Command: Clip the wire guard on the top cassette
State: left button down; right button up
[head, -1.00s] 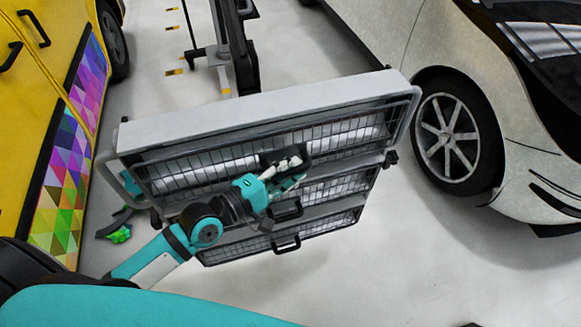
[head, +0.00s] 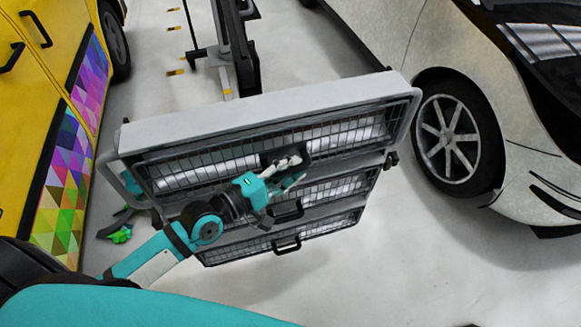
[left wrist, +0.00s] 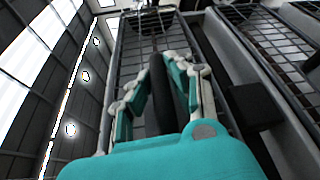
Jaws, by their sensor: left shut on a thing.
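The top cassette (head: 250,117) is a long grey housing at the top of a lamp stack, tilted in the head view. Its black wire guard (head: 215,168) lies across its front, with a dark handle (head: 298,150) near the middle. My left gripper (head: 285,170) is at this handle. In the left wrist view the gripper's fingers (left wrist: 165,90) stand either side of a dark bar (left wrist: 158,88), shut on it. The wire guard also shows behind them (left wrist: 150,50). I cannot tell whether the guard's edge touches the housing all along. My right gripper is not in view.
Two lower cassettes with wire guards and handles (head: 287,243) hang below. A stand column (head: 236,50) rises behind. A yellow vehicle (head: 40,90) is at left, a silver car (head: 440,60) at right. A green-and-black object (head: 120,233) lies on the floor at left.

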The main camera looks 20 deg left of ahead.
pick_arm(q)
jog(key=shift+w+a+r, duration=0.2)
jog(key=shift+w+a, duration=0.25)
jog(key=shift+w, duration=0.15)
dwell(2.0)
jog(key=c, duration=1.2)
grip_release()
jog(key=shift+f, duration=0.15)
jog(key=shift+o, duration=0.2)
jog(key=v, duration=1.2)
